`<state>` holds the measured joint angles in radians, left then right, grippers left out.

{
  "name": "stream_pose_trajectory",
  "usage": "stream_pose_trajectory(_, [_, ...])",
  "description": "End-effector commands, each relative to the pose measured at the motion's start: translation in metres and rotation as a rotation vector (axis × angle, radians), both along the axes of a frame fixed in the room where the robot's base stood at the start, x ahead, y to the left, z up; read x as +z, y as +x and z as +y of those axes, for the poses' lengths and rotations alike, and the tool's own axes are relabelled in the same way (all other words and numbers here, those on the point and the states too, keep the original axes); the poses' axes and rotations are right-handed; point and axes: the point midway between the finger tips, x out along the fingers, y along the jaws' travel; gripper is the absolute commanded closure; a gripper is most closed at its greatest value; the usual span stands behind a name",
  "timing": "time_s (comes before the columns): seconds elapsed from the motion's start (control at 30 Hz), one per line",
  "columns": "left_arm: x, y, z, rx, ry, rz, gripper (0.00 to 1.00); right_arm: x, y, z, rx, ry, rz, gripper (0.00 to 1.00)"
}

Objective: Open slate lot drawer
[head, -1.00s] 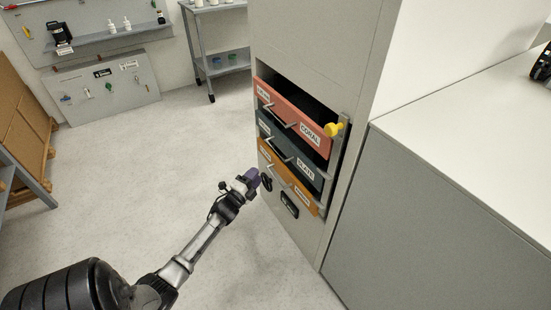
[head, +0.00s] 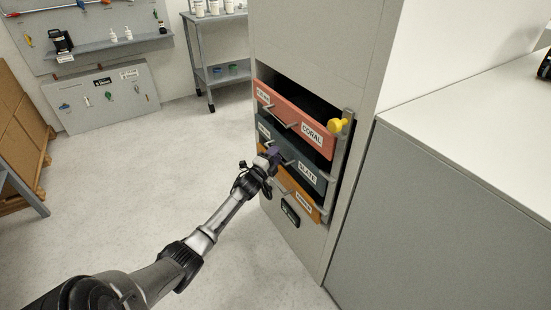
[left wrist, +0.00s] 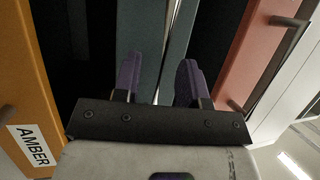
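The slate drawer (head: 318,184) is the dark middle front of three in the cabinet, with a white label and a grey bar handle. My left gripper (head: 272,155) is at this handle, its arm reaching in from the lower left. In the left wrist view, the two purple fingers of my left gripper (left wrist: 160,78) stand apart on either side of the grey handle bar (left wrist: 172,45), with the slate front (left wrist: 150,50) behind. Contact with the bar cannot be told. My right gripper is out of view.
The coral drawer (head: 290,112) is directly above, and the amber drawer (head: 300,201) directly below. A yellow knob (head: 337,125) sits on the upright bar at the drawers' right edge. A grey counter (head: 440,210) stands to the right. The floor to the left is open.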

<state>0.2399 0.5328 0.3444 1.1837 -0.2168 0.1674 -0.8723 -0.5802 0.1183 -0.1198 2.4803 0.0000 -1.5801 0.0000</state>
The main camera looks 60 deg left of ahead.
Motion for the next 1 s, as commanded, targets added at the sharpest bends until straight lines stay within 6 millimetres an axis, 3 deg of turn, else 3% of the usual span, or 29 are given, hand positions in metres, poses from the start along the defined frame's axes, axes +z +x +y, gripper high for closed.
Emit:
stream_pose_trajectory(0.4, [0.0008, 0.0042, 0.0018, 0.001, -0.001, 0.001, 0.61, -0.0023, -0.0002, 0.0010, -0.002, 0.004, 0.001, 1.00])
stream_pose_trajectory(0.8, [0.0007, 0.0040, 0.0017, 0.000, 0.000, 0.001, 1.00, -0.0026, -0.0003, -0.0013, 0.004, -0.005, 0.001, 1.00])
stream_pose_trajectory(1.0, [0.0007, 0.0040, 0.0017, 0.000, 0.000, 0.001, 1.00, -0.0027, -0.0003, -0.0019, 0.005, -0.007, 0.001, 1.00])
